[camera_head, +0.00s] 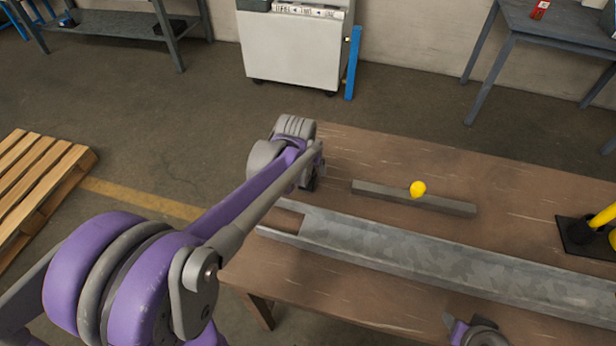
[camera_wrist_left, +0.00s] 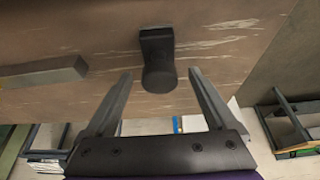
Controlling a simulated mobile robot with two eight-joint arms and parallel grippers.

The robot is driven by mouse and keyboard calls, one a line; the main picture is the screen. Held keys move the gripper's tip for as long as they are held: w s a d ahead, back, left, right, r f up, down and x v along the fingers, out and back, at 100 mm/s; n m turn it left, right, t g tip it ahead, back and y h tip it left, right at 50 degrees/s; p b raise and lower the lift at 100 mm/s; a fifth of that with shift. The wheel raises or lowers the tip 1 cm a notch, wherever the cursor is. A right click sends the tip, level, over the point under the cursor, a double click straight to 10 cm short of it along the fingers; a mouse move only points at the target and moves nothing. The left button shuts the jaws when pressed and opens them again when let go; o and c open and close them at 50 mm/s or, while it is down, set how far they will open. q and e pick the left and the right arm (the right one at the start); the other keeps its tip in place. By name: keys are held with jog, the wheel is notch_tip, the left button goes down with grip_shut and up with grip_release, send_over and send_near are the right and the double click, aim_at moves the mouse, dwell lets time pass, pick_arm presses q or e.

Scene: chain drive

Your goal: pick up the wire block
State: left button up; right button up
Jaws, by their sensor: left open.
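A dark block with a rounded end, which looks like the wire block (camera_wrist_left: 157,62), lies on the brown wooden table (camera_wrist_left: 105,90) in the left wrist view. In the head view it is mostly or wholly hidden behind my left wrist. My left gripper (camera_wrist_left: 160,76) is open and empty. Its fingertips are on either side of the block's rounded end in the picture, with gaps on both sides. I cannot tell the height gap. In the head view the left gripper is at the table's far left corner, mostly hidden by my arm. Part of my right arm shows at the bottom edge, without fingers.
A grey bar (camera_head: 362,190) lies on the table with a yellow ball (camera_head: 418,188) at it; the bar also shows in the left wrist view (camera_wrist_left: 45,73). A long metal channel (camera_head: 400,249) runs along the table front. A black base with yellow parts (camera_head: 582,240) stands at right.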

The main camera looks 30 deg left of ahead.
pick_arm(q)
jog(key=x, duration=0.4)
jog(key=shift+s, duration=0.1)
grip_shut()
